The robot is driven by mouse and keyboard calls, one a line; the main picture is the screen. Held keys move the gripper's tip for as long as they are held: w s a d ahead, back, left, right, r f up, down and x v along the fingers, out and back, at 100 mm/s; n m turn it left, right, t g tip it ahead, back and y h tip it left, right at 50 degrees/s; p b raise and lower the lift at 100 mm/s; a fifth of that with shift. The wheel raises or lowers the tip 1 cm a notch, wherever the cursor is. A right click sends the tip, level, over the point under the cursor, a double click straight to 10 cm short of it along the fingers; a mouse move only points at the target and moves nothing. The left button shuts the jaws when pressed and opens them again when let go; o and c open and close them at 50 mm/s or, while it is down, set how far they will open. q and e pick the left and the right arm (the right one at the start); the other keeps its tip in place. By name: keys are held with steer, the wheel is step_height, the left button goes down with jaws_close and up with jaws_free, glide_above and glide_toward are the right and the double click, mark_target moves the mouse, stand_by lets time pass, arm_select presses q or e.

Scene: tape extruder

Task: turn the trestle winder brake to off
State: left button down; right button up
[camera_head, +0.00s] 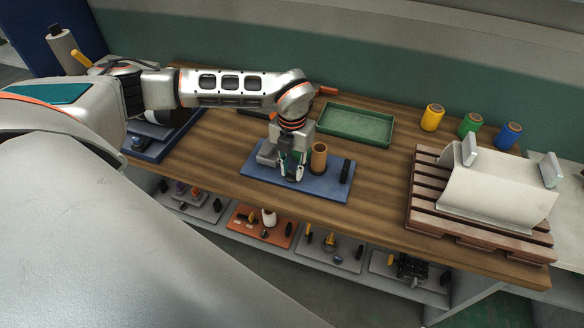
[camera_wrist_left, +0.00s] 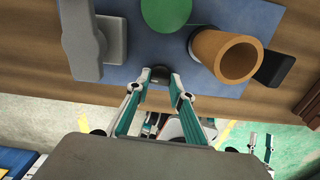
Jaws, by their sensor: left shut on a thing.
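The trestle winder has a blue base plate (camera_head: 318,190) on the wooden table, with a grey upright (camera_head: 266,153), a brown cardboard core (camera_head: 319,158) and a black block (camera_head: 346,170). In the left wrist view I see the grey upright (camera_wrist_left: 84,38), the brown core (camera_wrist_left: 226,56) and a green disc (camera_wrist_left: 166,12). My left gripper (camera_head: 292,176) points down at the plate's front edge. In the wrist view its fingertips (camera_wrist_left: 157,82) are closed on a small dark knob (camera_wrist_left: 154,73) at that edge, partly hidden. I cannot read the knob's setting. My right gripper is out of view.
A green tray (camera_head: 356,124) lies behind the winder. Yellow (camera_head: 432,117), green (camera_head: 470,125) and blue (camera_head: 508,135) spools stand at the back right. Several small devices sit on a lower shelf (camera_head: 300,262).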

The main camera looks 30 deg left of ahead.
mark_target(292, 173)
arm_select(q)
steer(key=shift+n, duration=0.4)
steer(key=c, duration=1.8)
jaws_free()
steer(key=shift+o, duration=0.2)
step_height(292, 173, up, 12)
steer(key=shift+s, duration=0.1)
